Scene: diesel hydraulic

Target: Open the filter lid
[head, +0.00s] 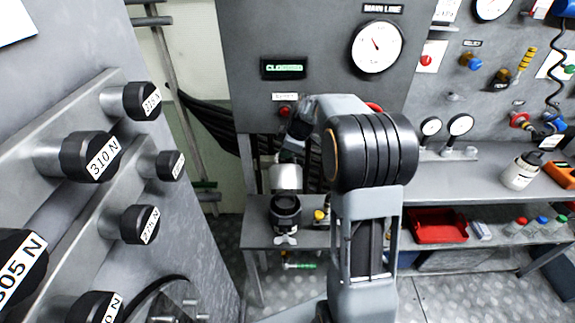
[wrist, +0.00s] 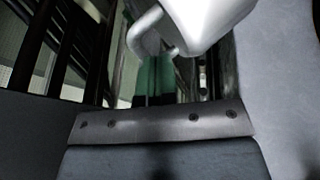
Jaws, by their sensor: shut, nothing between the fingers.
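In the head view my arm reaches past its big black joint toward a silver cylinder (head: 286,177) below the panel. A black round part (head: 286,210) with a small pale wing-shaped piece (head: 285,238) sits under it. I cannot tell which of these parts is the filter lid. My gripper cannot be made out clearly there. In the wrist view my gripper (wrist: 160,118) shows as a dark bolted block at the bottom, shut and empty. Just beyond it is a pale rounded body (wrist: 210,22) with a bent rod handle (wrist: 146,28). Contact cannot be told.
A grey panel (head: 320,60) with a gauge (head: 377,47) and a lit display (head: 284,69) stands behind my arm. Labelled black knobs (head: 92,157) crowd the left. A bench (head: 450,175) on the right holds a white bottle (head: 521,171), with a red tray (head: 438,225) below.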

